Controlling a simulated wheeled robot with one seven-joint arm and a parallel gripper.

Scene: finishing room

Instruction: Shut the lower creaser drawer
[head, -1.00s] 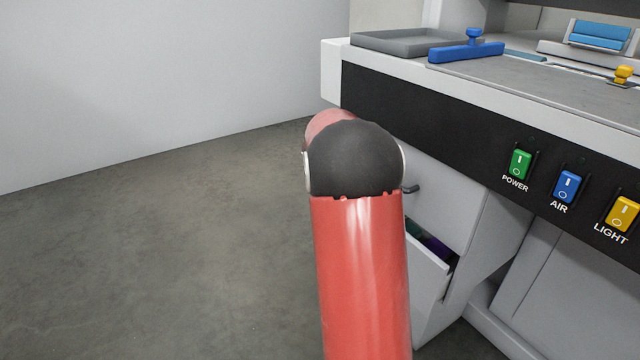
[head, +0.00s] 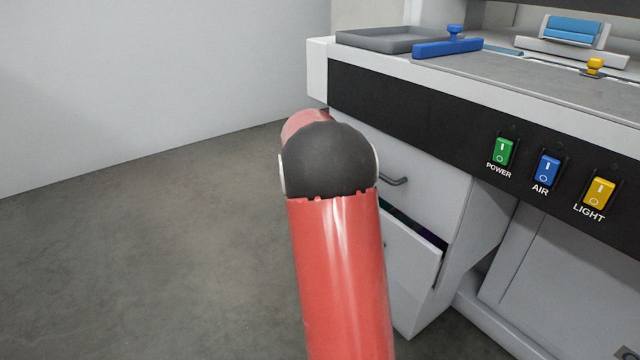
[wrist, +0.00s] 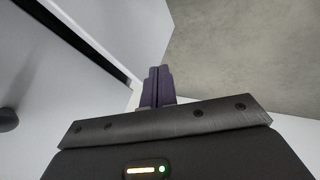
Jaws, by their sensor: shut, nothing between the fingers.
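The lower creaser drawer (head: 412,252) is partly open in the head view. A narrow dark gap shows above its pale front, with a little green and purple inside. Its left part is hidden behind my red arm. My gripper (wrist: 157,88) shows in the wrist view with its purple fingers shut together and empty. Pale panels lie close around the fingertips; I cannot tell whether they touch the drawer front. The head view does not show my gripper, as my arm covers that area.
The upper drawer (head: 420,170) with its dark handle (head: 393,181) looks shut. The black panel above carries green (head: 502,151), blue (head: 547,169) and yellow (head: 598,192) switches. A grey tray (head: 388,39) lies on the worktop. Bare floor (head: 150,270) is free at left.

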